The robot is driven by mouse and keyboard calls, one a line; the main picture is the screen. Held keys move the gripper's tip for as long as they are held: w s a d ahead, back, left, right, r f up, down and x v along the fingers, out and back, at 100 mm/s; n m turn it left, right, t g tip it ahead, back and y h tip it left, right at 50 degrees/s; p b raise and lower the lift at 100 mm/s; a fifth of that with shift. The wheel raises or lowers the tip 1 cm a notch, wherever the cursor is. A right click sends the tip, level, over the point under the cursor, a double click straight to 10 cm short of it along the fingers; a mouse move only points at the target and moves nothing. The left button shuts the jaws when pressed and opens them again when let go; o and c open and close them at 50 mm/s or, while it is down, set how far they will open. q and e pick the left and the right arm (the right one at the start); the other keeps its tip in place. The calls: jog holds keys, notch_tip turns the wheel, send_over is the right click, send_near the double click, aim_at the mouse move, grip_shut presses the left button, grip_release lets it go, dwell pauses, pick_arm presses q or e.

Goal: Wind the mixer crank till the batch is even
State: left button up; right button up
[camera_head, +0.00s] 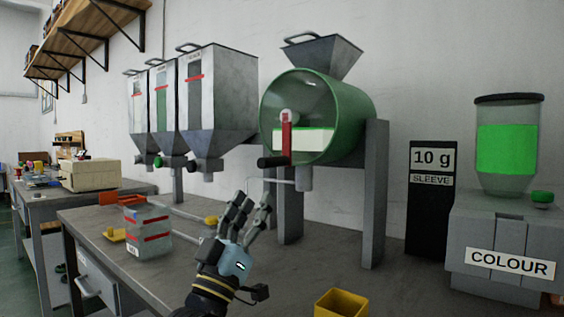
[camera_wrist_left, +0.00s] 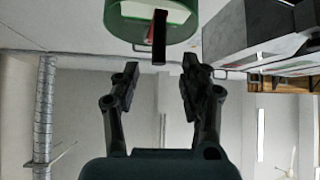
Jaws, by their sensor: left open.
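The mixer is a green drum (camera_head: 350,102) on grey legs, with a grey funnel on top. Its round front shows a pale band low down with green above it. The crank has a red arm (camera_head: 286,135) hanging down from a pale hub, with a black handle (camera_head: 271,162) at its lower end. My left gripper (camera_head: 254,200) is open and empty, below and slightly left of the handle, apart from it. In the left wrist view the black handle (camera_wrist_left: 159,46) lies ahead of and between my open fingers (camera_wrist_left: 160,72), in front of the green drum (camera_wrist_left: 120,20). My right gripper is not in view.
Three grey hoppers (camera_head: 218,95) hang left of the mixer. A grey box with red stripes (camera_head: 148,230) and a yellow tray (camera_head: 340,303) are on the bench (camera_head: 300,275). A black "10 g SLEEVE" panel (camera_head: 430,215) and the COLOUR unit (camera_head: 505,235) stand right.

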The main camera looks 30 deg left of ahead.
aim_at(272, 162)
pick_arm(q)
jog(key=x, duration=0.9)
jog(key=shift+w+r, duration=0.15)
jog(key=shift+r, duration=0.2)
jog(key=shift+w+r, duration=0.25)
jog(key=shift+w, duration=0.05)
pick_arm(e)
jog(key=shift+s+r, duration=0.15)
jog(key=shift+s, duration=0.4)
pick_arm(q)
jog(key=shift+c, duration=0.3)
grip_shut()
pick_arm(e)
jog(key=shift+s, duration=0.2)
